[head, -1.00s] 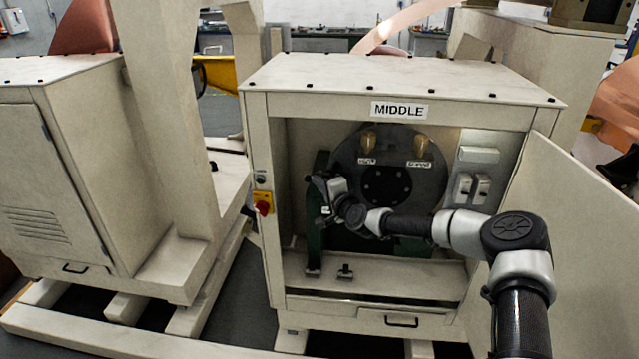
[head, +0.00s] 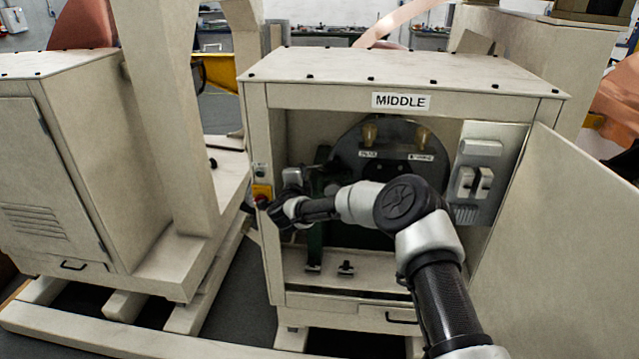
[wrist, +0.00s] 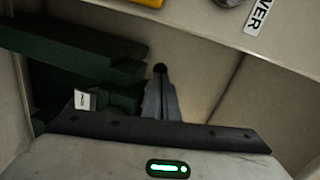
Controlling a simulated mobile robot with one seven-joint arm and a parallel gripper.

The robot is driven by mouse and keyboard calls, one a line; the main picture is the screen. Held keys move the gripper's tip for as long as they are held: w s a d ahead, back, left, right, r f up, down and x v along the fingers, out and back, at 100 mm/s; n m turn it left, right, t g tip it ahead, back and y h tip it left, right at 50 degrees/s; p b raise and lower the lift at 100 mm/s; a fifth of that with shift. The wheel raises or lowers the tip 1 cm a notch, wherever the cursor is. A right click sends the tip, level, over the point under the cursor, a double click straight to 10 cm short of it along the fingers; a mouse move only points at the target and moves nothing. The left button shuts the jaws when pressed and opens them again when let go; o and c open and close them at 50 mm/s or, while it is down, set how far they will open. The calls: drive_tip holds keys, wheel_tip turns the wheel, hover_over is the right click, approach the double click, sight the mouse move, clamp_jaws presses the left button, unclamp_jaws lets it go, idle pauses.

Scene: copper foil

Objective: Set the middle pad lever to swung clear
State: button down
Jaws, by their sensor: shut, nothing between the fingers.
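The middle cabinet (head: 440,68), labelled MIDDLE, stands open with a dark round disc (head: 385,150) inside. My gripper (wrist: 160,80) is shut and empty in the wrist view. A small dark round end shows at its fingertips; I cannot tell whether it is a lever knob. A dark green block assembly (wrist: 75,55) with a white tag (wrist: 84,98) lies left of the fingers. In the head view the green frame (head: 314,245) stands at the left of the opening, partly behind my arm. I cannot clearly make out the pad lever; my wrist covers that area.
The yellow switch plate (head: 262,192) sits on the left post, close to my wrist. The open door (head: 570,230) stands at the right. Switches (head: 475,182) are on the inner right panel. A small black clamp (head: 346,268) sits on the cabinet floor.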

drive_tip(key=w+a+b, duration=0.2)
drive_tip(key=b, duration=0.1)
drive_tip(key=shift+w+a+b, duration=0.1)
drive_tip(key=shift+w+b, duration=0.1)
drive_tip(key=shift+b, duration=0.15)
drive_tip(key=shift+w, duration=0.1)
idle(0.5)
